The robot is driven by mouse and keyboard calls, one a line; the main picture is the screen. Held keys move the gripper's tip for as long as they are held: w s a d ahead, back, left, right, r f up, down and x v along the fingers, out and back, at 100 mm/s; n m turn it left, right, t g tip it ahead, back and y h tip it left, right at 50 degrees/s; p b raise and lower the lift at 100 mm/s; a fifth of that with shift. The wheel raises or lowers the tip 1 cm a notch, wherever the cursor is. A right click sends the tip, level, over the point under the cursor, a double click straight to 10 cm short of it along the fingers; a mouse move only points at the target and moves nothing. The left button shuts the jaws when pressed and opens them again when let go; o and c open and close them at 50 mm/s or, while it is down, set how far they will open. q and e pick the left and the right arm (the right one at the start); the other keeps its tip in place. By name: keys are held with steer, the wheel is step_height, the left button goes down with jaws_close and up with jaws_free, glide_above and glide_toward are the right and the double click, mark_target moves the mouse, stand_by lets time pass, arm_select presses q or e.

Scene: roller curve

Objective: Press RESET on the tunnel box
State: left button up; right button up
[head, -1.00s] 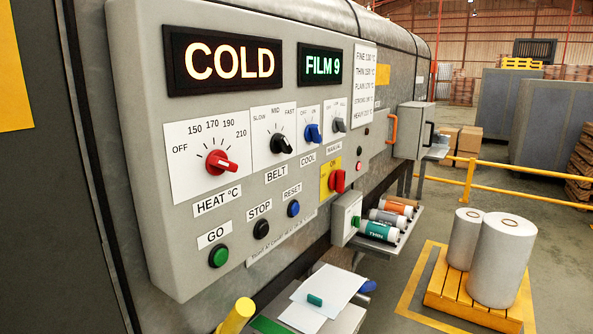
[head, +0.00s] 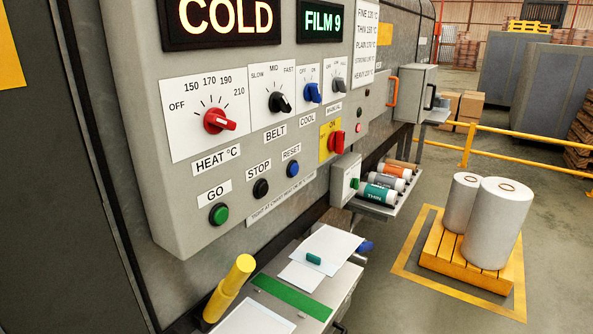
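The tunnel box's grey control panel (head: 190,95) fills the left and middle of the head view. The blue RESET button (head: 293,169) sits below its RESET label, right of the black STOP button (head: 261,189) and the green GO button (head: 219,214). A red switch (head: 336,143) sits on a yellow plate marked ON. Neither of my grippers is in view.
A shelf with papers and a green strip (head: 290,297) juts out below the panel, with a yellow post (head: 232,285) beside it. Film rolls (head: 379,193) lie on a side rack. White rolls (head: 497,222) stand on a yellow pallet. Floor between is clear.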

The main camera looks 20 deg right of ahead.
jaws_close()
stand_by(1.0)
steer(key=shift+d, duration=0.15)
